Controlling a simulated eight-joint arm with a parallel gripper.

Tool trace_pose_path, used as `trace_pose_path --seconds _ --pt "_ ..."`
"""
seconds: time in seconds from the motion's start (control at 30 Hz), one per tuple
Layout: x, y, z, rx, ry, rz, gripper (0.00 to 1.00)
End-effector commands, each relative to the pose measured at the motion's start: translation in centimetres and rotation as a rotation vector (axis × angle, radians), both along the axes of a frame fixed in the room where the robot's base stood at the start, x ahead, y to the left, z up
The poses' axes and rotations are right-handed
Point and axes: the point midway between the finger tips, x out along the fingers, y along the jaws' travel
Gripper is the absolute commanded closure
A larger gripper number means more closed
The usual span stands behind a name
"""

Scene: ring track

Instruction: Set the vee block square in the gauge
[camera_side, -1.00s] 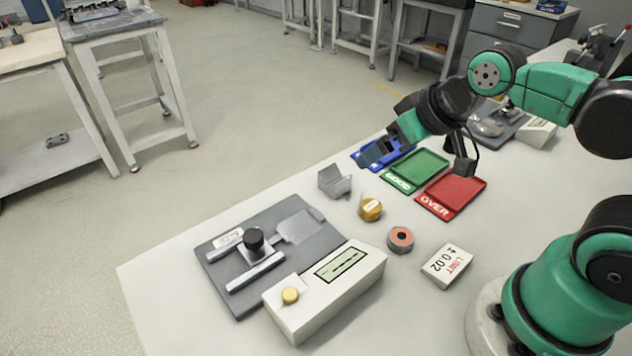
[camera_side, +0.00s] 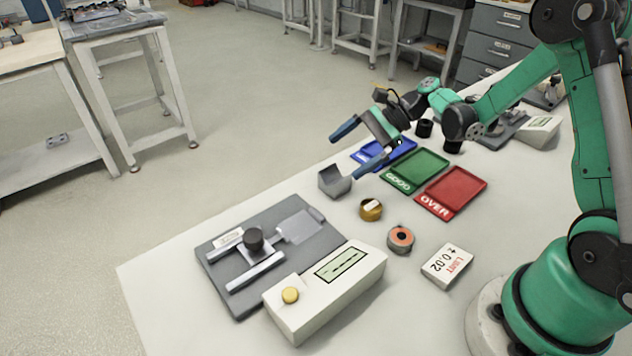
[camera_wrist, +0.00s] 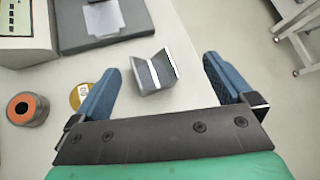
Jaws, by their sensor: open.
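The grey metal vee block (camera_side: 334,181) stands on the table near its far edge, to the right of the gauge. My gripper (camera_side: 355,152) is open and empty, with blue fingers, above and just beyond the block. In the wrist view the vee block (camera_wrist: 155,72) lies ahead of and between the open fingertips of my gripper (camera_wrist: 160,78), its vee facing up and tilted in the picture. The gauge has a dark grey base plate (camera_side: 222,279) with light rails, a black knob (camera_side: 253,239) and a white readout box (camera_side: 325,296) with a yellow button.
A brass piece (camera_side: 370,210) and an orange-topped grey ring (camera_side: 400,239) stand near the block. Behind are blue (camera_side: 398,150), green (camera_side: 418,169) and red (camera_side: 455,190) trays. A white limit card block (camera_side: 447,265) lies at right. Table is clear between block and gauge.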

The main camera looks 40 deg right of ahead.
Motion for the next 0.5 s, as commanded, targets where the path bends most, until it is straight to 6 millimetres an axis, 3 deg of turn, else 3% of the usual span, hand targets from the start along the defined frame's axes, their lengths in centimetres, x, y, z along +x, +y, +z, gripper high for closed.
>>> trace_pose_path --seconds 0.1,0.3,0.5 --pt "-0.2 -1.0 -1.8 0.149 0.083 -0.062 0.0" --pt "-0.8 -1.7 -3.4 0.294 0.166 -0.104 0.0" --pt "-0.5 -0.5 -4.3 0.317 0.18 -0.107 0.0"
